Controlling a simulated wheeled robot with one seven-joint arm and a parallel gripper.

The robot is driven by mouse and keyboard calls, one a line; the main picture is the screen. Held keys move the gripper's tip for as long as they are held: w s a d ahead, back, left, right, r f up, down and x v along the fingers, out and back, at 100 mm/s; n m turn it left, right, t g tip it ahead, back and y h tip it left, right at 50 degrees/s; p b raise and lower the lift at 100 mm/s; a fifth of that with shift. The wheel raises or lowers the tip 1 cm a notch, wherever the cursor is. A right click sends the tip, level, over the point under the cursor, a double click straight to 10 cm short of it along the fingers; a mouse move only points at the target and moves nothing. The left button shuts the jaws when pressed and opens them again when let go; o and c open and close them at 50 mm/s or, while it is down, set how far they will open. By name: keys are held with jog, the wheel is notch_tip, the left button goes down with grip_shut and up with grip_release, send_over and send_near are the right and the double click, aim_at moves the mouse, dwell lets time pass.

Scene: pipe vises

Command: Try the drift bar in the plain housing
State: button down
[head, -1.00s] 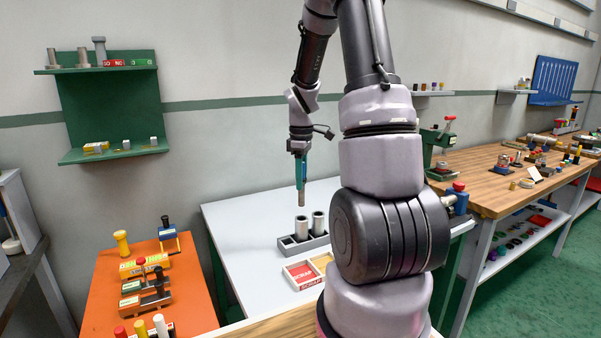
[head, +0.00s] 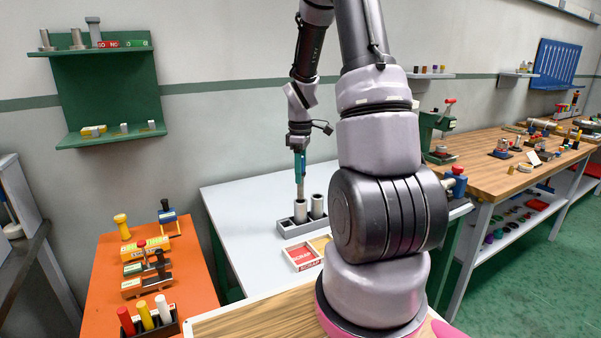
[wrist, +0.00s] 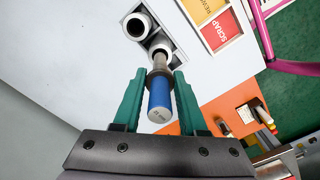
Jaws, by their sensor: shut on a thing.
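The drift bar has a blue handle (wrist: 159,98) and a grey metal shaft (head: 300,189). My gripper (head: 300,165) is shut on it and holds it upright, shaft down; the green fingers also show in the wrist view (wrist: 160,80). Two light grey tubular housings stand side by side in a grey holder (head: 288,229) on the white table. The shaft's lower end is at the mouth of the left housing (head: 300,211); I cannot tell how deep it reaches. The right housing (head: 318,207) stands open, its bore (wrist: 136,26) empty. I cannot tell which is plain.
A red tray marked SCRAP (head: 301,256) and a yellow tray (head: 320,243) lie in front of the holder. An orange table (head: 195,283) with tools is at left. The white table (head: 245,215) is clear left of the holder.

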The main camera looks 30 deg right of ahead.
aim_at(300, 199)
jog(key=shift+f, duration=1.7)
dwell(1.8)
jog(key=c, duration=0.8)
grip_release()
